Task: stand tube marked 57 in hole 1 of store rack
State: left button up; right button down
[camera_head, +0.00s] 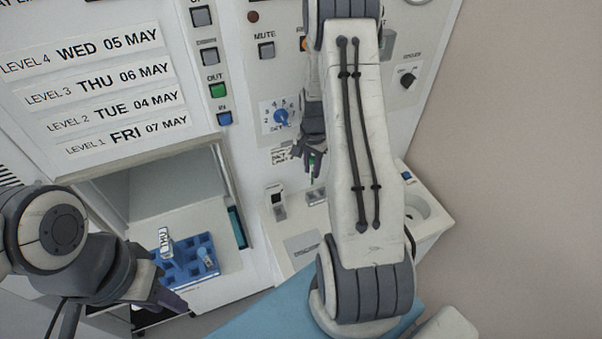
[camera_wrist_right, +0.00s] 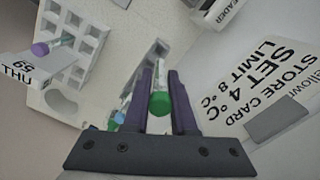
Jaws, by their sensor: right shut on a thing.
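A green-capped tube (camera_wrist_right: 159,103) is between the fingers of my right gripper (camera_wrist_right: 163,98), which is shut on it. In the head view the right gripper (camera_head: 311,150) is small and partly behind my arm, with the green cap below it. I cannot read the tube's number. A blue rack (camera_head: 178,274) with several holes stands in the open compartment at the lower left, with a THU tag (camera_head: 164,241) and a light tube (camera_head: 207,257) in it. My left gripper (camera_head: 168,299) is low, in front of this rack; its opening is unclear.
In the right wrist view a pale rack (camera_wrist_right: 98,32) holds a purple-capped tube (camera_wrist_right: 42,48) near a THU tag (camera_wrist_right: 17,70). A store card (camera_wrist_right: 268,85) is at right.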

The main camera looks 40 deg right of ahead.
aim_at(312, 184)
jog(key=shift+f+b, duration=1.75)
jog(key=shift+f, duration=0.65)
jog(key=shift+f+b, duration=0.35)
jog(key=shift+f, duration=0.2)
jog(key=shift+f+b, duration=0.35)
jog(key=shift+f, duration=0.1)
jog(key=shift+f, duration=0.15)
jog(key=shift+f+b, duration=0.45)
jog(key=shift+f, duration=0.05)
jog(key=c, duration=0.7)
grip_release()
jog(key=shift+o, duration=0.2)
